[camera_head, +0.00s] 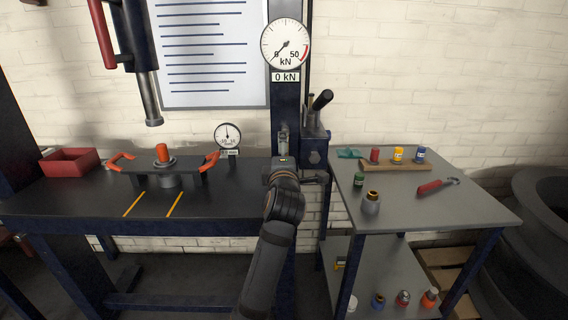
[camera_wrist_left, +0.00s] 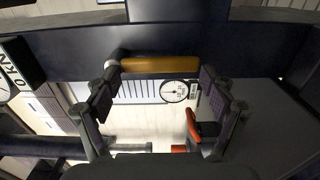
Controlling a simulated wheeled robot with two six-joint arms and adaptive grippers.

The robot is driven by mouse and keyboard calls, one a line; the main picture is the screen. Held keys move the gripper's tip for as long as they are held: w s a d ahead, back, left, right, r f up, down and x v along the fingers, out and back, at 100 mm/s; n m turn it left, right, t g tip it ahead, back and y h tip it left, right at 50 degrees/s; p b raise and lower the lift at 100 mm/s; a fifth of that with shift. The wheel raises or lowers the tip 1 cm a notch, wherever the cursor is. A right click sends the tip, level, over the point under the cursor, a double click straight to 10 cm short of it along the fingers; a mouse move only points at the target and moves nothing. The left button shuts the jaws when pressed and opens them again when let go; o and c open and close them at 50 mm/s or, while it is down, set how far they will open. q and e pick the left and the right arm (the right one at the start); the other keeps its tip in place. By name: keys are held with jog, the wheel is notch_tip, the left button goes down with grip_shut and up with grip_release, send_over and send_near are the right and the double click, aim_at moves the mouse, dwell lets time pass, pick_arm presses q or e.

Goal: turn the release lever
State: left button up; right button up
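A yellow-orange bar with a grey round end, which looks like the release lever (camera_wrist_left: 160,65), lies across the far end of my left gripper (camera_wrist_left: 160,85) in the left wrist view. The gripper's two fingers stand wide apart, one near each end of the bar. I cannot tell whether they touch it. In the head view my left gripper (camera_head: 284,143) is in front of the press column, left of the pump unit (camera_head: 314,146) with its black handle (camera_head: 322,99). The lever is not clear there, likely hidden by the gripper. My right gripper is not in view.
The force gauge (camera_head: 286,44) above reads 0 kN. The press bench (camera_head: 70,205) on the left carries a plate with orange handles (camera_head: 211,160) and a red tray (camera_head: 70,161).

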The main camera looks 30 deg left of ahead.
pick_arm(q)
jog(key=shift+o, duration=1.2)
jog(key=shift+s, duration=0.1)
jog(key=shift+v, duration=0.95)
